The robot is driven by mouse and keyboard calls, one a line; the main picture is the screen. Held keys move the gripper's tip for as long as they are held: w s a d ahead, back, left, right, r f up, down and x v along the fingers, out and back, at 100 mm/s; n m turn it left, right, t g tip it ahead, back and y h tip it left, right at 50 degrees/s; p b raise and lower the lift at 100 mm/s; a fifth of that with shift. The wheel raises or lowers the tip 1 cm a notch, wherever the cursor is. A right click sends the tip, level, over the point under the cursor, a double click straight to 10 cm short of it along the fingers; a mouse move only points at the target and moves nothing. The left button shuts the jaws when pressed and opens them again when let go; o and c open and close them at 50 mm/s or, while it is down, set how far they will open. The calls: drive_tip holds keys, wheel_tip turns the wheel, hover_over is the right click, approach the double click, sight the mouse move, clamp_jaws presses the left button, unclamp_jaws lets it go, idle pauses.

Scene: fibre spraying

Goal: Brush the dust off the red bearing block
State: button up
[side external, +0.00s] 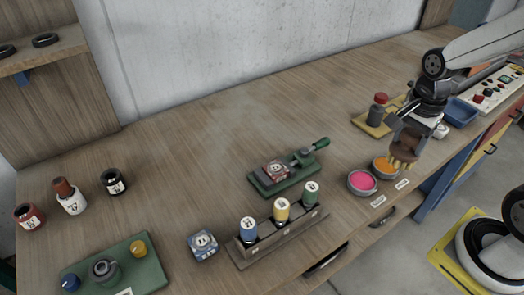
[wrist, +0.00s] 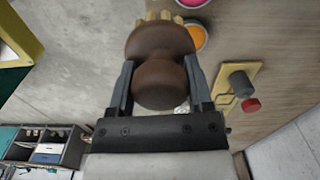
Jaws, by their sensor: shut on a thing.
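My gripper (side external: 408,128) is shut on a brush (side external: 404,150) with a round brown wooden handle and yellow bristles. In the wrist view my gripper's fingers (wrist: 159,80) clasp the handle of the brush (wrist: 160,45) from both sides. In the side view the bristles point down beside and partly over the orange dish (side external: 381,163); I cannot tell whether they touch it. The red bearing block (side external: 274,169) sits in a green clamp fixture (side external: 267,187) with a green handle, left of my gripper and well apart from it. Dust on it is too small to tell.
A pink dish (side external: 362,182) stands beside the orange one. A rack (side external: 275,238) of several bottles and a blue block (side external: 203,246) lie nearer the front. A yellow stand (side external: 371,123) with a red knob and a blue tray (side external: 461,112) are near my arm. The table's back middle is clear.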

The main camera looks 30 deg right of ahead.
drive_tip(key=o, duration=0.7)
drive_tip(key=c, duration=0.5)
drive_tip(key=shift+w+a+r, duration=0.1)
drive_tip(key=shift+w+a, duration=0.05)
drive_tip(key=shift+w, duration=0.35)
drive_tip(key=w+a, duration=0.6)
drive_tip(key=a, duration=0.1)
drive_tip(key=w+a, duration=0.6)
drive_tip(key=a, duration=0.2)
drive_tip(key=w+a, duration=0.7)
drive_tip(key=shift+w+a+f, duration=0.1)
drive_tip(key=shift+a+f, duration=0.25)
drive_tip(key=shift+f, duration=0.05)
